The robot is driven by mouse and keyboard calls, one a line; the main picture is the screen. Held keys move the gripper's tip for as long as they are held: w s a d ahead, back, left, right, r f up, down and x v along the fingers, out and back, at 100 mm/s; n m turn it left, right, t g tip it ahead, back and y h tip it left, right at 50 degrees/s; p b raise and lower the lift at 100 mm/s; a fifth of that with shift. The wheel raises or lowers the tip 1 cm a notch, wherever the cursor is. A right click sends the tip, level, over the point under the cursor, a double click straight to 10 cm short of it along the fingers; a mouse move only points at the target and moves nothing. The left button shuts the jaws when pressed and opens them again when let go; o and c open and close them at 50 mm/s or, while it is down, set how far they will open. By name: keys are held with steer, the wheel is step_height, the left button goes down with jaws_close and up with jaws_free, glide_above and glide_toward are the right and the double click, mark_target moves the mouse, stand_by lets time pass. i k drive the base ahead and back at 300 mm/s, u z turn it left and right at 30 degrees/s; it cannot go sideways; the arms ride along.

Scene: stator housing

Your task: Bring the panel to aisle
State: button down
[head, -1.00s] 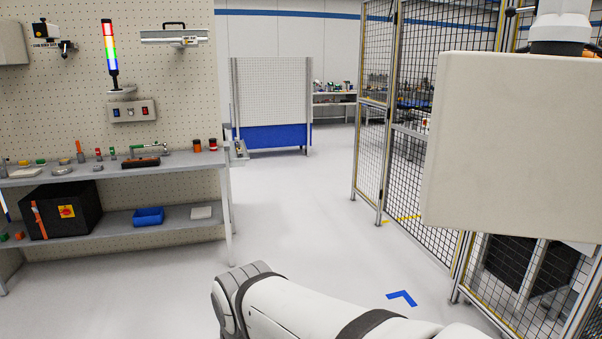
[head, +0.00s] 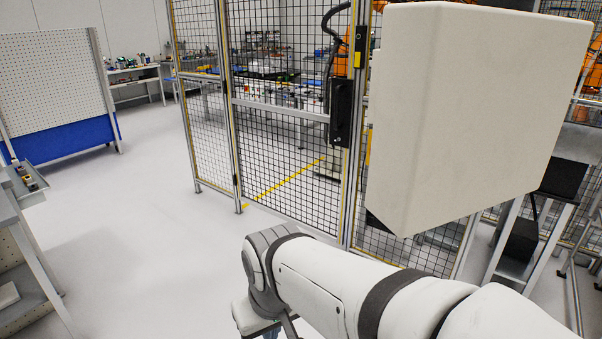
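A large, plain off-white block-like thing (head: 475,115), with a broad flat face and rounded edges, hangs close in front at upper right in the head view. It may be the panel, but I cannot tell for sure. What bears it does not show. My white arm reaches from lower right toward the bottom middle. Below its bent end, a grey and dark part that looks like my gripper (head: 268,328) is cut off by the bottom edge. Its fingertips and anything between them are out of view. The off-white thing is above and right of it, apart in the picture.
A wire-mesh safety fence (head: 285,165) runs across the middle, with benches and orange robots behind it. A white pegboard stand (head: 50,75) with a blue base is at left. A workbench edge (head: 25,225) juts in at lower left. Pale floor (head: 130,210) between is clear.

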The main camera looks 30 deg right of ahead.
mark_target(472, 103)
steer(key=z, duration=0.65)
steer(key=i, duration=1.1)
steer(key=z, duration=0.3)
steer(key=k, duration=0.85)
steer(key=z, duration=0.15)
steer(key=i, duration=0.85)
steer(key=u, duration=0.05)
